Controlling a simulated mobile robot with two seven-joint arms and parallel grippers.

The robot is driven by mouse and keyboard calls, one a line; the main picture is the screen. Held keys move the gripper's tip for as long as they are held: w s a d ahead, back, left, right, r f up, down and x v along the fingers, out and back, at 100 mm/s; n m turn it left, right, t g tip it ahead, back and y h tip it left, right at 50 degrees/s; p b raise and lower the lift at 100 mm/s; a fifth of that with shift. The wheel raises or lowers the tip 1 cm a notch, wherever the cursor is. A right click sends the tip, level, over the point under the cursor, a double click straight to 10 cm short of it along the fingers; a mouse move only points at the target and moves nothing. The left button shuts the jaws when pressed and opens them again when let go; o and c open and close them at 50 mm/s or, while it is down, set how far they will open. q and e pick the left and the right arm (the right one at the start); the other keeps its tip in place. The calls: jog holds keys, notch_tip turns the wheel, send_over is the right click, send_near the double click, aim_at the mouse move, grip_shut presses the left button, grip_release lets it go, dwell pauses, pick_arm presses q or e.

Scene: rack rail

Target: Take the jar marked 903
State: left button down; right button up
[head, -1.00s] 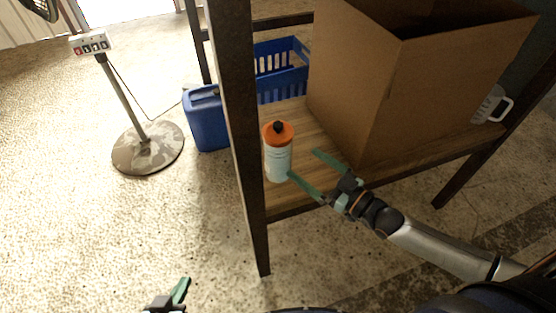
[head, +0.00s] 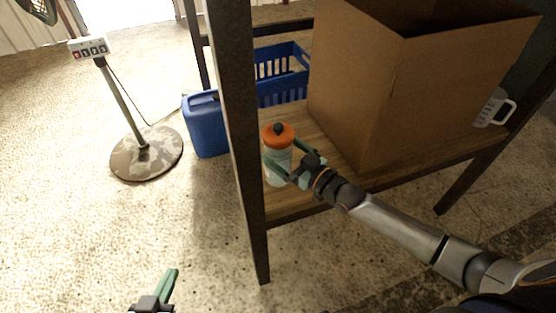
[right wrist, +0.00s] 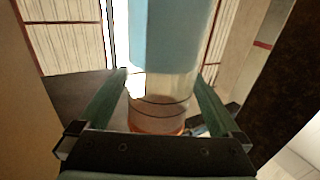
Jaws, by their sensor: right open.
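A jar (head: 279,176) with an orange lid and a pale blue and clear body stands upright on the wooden shelf board (head: 300,203), behind the rack's front left post. I cannot read any number on it. My right gripper (head: 284,152) is open, with one finger on each side of the jar. In the right wrist view the jar (right wrist: 165,85) also shows between the spread fingers (right wrist: 163,82), and I cannot tell whether they touch it. My left gripper (head: 168,285) shows only partly at the bottom edge, away from the rack.
A dark rack post (head: 241,130) stands close left of the jar. A large open cardboard box (head: 400,100) stands right of it. Behind are a blue crate (head: 282,90), and a blue canister (head: 207,125) on the floor. A white jug (head: 490,110) is at the right.

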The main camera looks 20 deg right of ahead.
grip_shut()
jog(key=shift+r, duration=0.15)
dwell(0.8)
